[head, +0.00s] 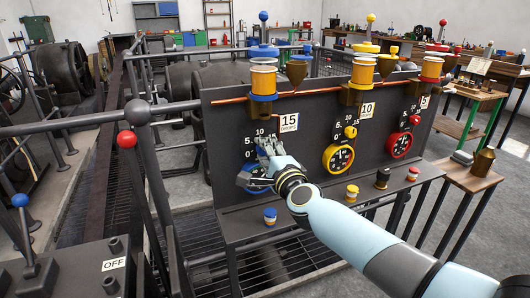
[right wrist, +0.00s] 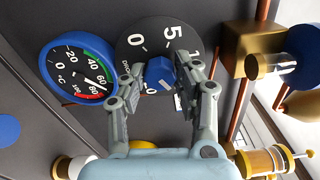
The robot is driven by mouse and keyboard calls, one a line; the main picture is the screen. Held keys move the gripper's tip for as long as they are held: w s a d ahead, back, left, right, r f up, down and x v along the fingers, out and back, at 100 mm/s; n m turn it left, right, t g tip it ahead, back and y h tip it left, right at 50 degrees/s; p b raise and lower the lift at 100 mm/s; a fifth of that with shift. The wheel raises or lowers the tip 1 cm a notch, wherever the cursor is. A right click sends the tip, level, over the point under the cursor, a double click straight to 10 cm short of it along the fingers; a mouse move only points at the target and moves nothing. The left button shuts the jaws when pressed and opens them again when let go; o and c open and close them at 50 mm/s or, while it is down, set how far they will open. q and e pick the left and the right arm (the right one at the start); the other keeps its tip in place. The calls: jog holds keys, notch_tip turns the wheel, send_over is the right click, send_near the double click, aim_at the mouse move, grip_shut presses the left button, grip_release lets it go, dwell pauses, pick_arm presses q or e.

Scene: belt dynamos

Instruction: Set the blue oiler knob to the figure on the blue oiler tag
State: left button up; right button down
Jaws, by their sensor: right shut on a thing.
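The blue oiler knob (right wrist: 158,73) sits on a round black dial (right wrist: 150,38) with white figures; 0 and 5 show, and the following figure is partly covered by a finger. My right gripper (right wrist: 161,78) is shut on the knob, one finger on each side. In the head view the right gripper (head: 268,147) hides the knob, and 0, 5 and 10 show around it. The knob's exact setting cannot be read. The blue oiler tag (head: 289,121) reads 15 and hangs on the panel just right of the dial. My left gripper is not in view.
A blue-rimmed temperature gauge (right wrist: 77,75) is beside the dial. On the dark panel (head: 305,165) to the right are a yellow gauge (head: 338,157) and a red gauge (head: 400,144). Glass oilers and brass cups stand along its top. A blue button (head: 270,215) is on the ledge below.

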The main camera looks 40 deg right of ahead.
jog(key=shift+f, duration=0.1)
jog(key=c, duration=1)
grip_release()
jog(key=shift+s, duration=0.15)
jog(key=v, duration=1.1)
jog(key=shift+s, duration=0.4)
jog(key=shift+f, duration=0.15)
